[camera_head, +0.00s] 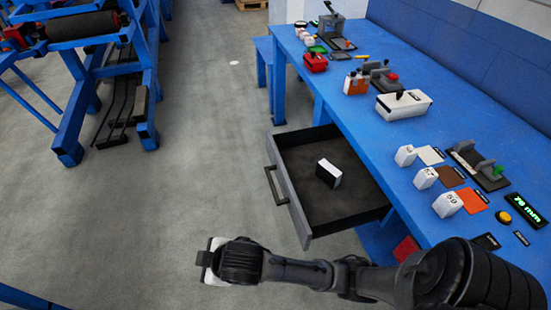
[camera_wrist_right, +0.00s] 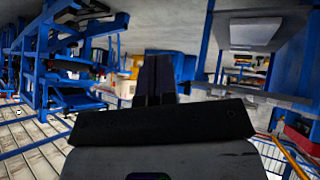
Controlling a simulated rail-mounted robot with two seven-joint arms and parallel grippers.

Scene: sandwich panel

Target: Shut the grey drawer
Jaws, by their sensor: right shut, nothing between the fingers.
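The grey drawer (camera_head: 296,213) is pulled well out from under the blue workbench. Its front panel faces left and carries a dark bar handle (camera_head: 274,185). A small white and black box (camera_head: 328,173) lies inside on the dark drawer floor. My right arm reaches in from the lower right, and my right gripper (camera_head: 207,263) is below and left of the drawer front in the head view, apart from it. Its dark fingers (camera_wrist_right: 154,78) are together and empty in the wrist view. My left gripper is not in view.
The blue workbench (camera_head: 359,117) holds several small items, including a white box (camera_head: 403,105) and numbered white blocks (camera_head: 448,204). A blue roller frame (camera_head: 71,108) stands at upper left. The grey floor (camera_head: 180,170) left of the drawer is clear.

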